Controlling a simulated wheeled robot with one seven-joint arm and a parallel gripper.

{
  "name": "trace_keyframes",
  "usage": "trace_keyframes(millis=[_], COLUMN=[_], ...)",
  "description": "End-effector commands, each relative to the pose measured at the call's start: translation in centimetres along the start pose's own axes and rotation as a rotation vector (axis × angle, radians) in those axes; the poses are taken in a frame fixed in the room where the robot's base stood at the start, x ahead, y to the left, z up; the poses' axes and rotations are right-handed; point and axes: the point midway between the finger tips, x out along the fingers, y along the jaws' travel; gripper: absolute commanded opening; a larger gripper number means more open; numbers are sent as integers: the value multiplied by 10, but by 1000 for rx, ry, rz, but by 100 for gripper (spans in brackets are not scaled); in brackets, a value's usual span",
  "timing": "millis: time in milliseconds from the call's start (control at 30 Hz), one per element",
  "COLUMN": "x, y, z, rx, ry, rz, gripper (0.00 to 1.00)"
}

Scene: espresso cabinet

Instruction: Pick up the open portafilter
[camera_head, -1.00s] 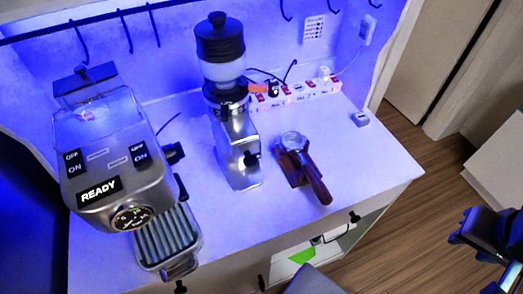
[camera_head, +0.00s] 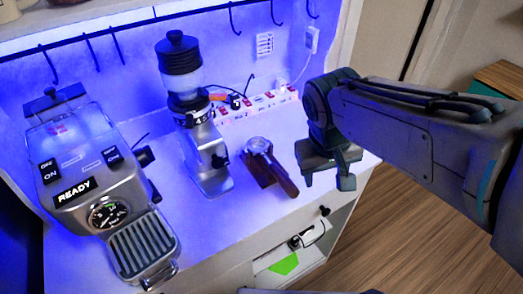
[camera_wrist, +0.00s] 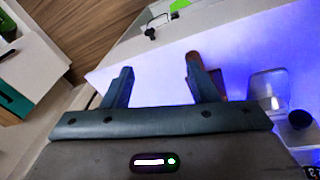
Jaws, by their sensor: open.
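The portafilter (camera_head: 287,184) sits on a dark stand on the white cabinet top, right of the grinder. Its metal basket points to the back left and its brown handle to the front right. My gripper (camera_head: 327,180) is open and empty, to the right of the handle and apart from it in the head view. In the wrist view, my two fingers (camera_wrist: 158,75) are spread. A brown piece, seemingly the handle (camera_wrist: 218,84), shows behind the right finger, which hides most of it.
The grinder (camera_head: 207,165) stands left of the portafilter, and the espresso machine (camera_head: 95,170) stands farther left. A power strip (camera_head: 258,107) with cables runs along the back. The cabinet's front edge lies close before the handle. An open shelf (camera_head: 290,262) is below.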

Motion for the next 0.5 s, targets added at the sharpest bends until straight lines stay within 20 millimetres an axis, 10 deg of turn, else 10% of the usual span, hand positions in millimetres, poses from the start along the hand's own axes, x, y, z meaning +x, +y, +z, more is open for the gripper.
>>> trace_keyframes(millis=[500], x=[2], y=[-120], z=[-76], rx=[-348], ry=[-11], rz=[351], gripper=[53])
